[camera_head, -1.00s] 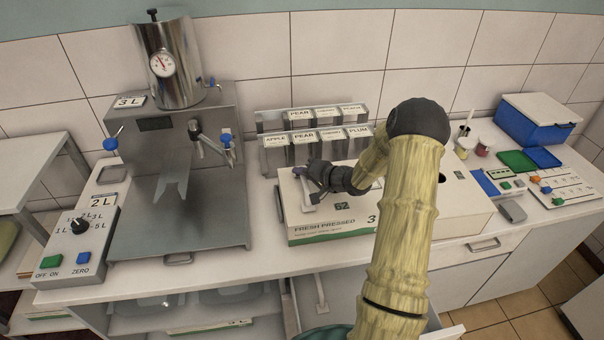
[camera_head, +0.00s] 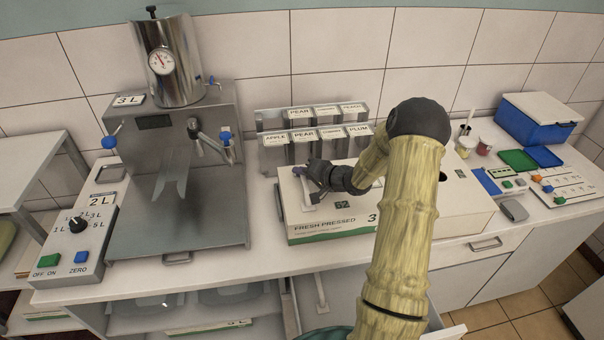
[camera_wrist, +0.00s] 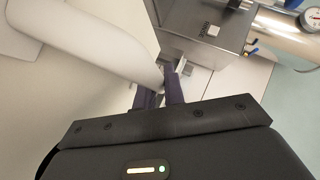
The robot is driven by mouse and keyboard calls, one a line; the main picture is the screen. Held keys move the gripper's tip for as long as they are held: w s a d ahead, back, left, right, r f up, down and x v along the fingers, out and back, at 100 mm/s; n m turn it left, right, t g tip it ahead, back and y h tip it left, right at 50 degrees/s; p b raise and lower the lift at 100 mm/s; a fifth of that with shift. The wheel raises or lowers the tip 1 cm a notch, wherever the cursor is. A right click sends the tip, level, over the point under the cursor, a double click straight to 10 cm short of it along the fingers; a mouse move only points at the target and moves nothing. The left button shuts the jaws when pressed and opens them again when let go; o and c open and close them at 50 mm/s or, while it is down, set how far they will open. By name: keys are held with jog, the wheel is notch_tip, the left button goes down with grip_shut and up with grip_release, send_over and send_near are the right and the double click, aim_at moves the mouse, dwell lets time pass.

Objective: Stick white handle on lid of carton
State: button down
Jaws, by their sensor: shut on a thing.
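The carton (camera_head: 440,210) is a long white box with a green band and "FRESH PRESSED" on its front, lying on the counter. My gripper (camera_head: 308,172) is over the left end of its lid. It is shut on the white handle (camera_head: 308,194), a thin pale piece at the left end of the lid. I cannot tell whether the handle touches the lid. In the wrist view, a thick white bar (camera_wrist: 95,38), which looks like the handle, runs from the upper left to the dark fingers (camera_wrist: 160,90). The fingers hide its end.
A steel dispenser (camera_head: 225,225) with a gauge tank (camera_head: 168,65) stands left of the carton. A control panel (camera_head: 80,240) is at far left. A blue box (camera_head: 535,125) and small panels are at right.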

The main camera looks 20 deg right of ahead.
jog(key=shift+f, duration=0.1)
dwell(0.3)
jog(key=c, duration=1.4)
grip_release()
jog(key=shift+s, duration=0.1)
jog(key=b+v, duration=0.5)
jog(key=v, duration=1.2)
jog(key=shift+d, duration=0.15)
notch_tip(320, 180, up, 7)
jog(key=p, duration=0.2)
